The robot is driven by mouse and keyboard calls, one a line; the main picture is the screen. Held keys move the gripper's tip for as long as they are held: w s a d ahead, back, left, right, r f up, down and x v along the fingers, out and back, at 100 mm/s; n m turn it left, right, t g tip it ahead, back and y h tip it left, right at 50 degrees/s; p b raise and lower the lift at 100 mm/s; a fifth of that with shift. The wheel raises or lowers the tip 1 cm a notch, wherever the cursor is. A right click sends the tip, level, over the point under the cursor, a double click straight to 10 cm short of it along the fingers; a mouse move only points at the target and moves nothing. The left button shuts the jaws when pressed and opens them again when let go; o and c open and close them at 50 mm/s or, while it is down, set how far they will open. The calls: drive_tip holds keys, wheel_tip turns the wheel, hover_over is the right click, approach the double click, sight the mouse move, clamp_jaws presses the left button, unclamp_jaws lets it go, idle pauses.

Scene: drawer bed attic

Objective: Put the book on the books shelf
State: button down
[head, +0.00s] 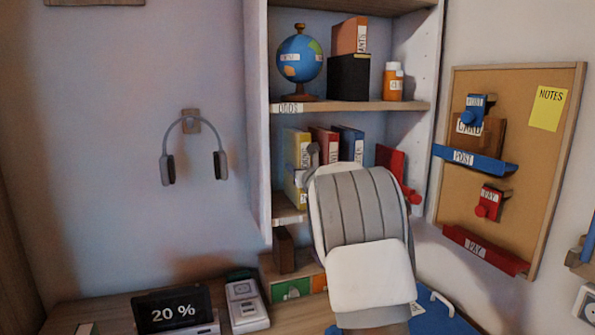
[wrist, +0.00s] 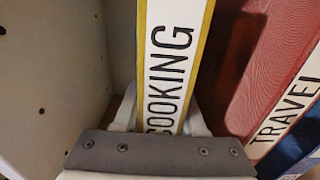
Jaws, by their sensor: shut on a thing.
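The yellow book marked COOKING (wrist: 172,60) stands upright with its spine toward me. In the wrist view my gripper (wrist: 160,118) has a finger on each side of its lower spine and is shut on it. In the head view the yellow book (head: 297,147) is at the left of the lower shelf (head: 287,210), and my arm hides its lower part and most of my gripper. A red book marked TRAVEL (wrist: 262,75) stands to its right, with a blue book (head: 350,143) beyond. I cannot tell whether the yellow book's base touches the shelf.
The case's left wall (wrist: 55,80) is close to the yellow book. A red object (head: 391,160) is at the right. A desk (head: 75,312) lies below.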

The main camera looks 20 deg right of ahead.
idle(0.3)
drive_tip(key=shift+c, duration=2.4)
unclamp_jaws()
